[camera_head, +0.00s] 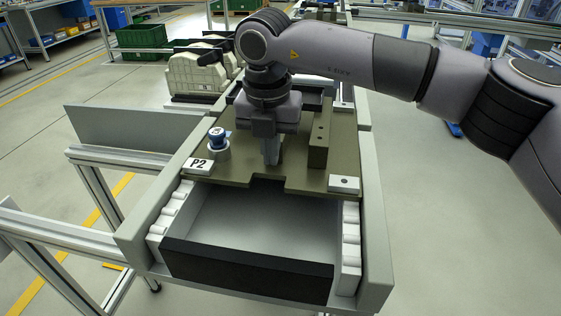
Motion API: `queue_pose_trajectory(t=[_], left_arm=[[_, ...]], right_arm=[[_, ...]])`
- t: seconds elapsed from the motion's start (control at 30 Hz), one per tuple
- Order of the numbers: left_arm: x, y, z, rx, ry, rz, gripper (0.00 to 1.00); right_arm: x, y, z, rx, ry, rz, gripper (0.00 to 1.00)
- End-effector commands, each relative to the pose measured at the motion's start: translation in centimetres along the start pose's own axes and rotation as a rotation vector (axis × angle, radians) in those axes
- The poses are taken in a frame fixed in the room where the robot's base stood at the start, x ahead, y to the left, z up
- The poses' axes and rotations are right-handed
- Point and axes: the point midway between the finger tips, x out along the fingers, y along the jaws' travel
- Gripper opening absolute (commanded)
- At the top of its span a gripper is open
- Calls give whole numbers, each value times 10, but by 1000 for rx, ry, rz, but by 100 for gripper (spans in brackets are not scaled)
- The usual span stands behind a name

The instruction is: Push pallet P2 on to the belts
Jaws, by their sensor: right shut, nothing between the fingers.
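Pallet P2 (228,174) is an olive-green plate with a notched near edge and a white "P2" label (198,166) at its near left corner. It lies on the conveyor between the side rails, beyond the near stretch of white rollers (350,240). My right gripper (271,160) points down over the middle of the pallet, shut and empty. I cannot tell whether its tips touch the plate. My left gripper is out of view.
A dark bar (246,271) crosses the conveyor's near end. Grey side rails (374,235) flank it. A cream-coloured part (198,75) stands beyond the pallet at the back left. A metal frame (50,235) stands at the left. Green crates (141,40) stand farther back. The floor at right is mostly clear.

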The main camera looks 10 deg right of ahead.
Motion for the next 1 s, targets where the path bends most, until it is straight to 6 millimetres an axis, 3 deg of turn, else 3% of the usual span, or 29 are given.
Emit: queue_pose_trajectory(t=[0.7,1.0], left_arm=[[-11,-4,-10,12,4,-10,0],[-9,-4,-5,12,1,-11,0]], right_arm=[[2,-1,38,5,-6,0,0],[-4,0,28,1,-3,1,0]])
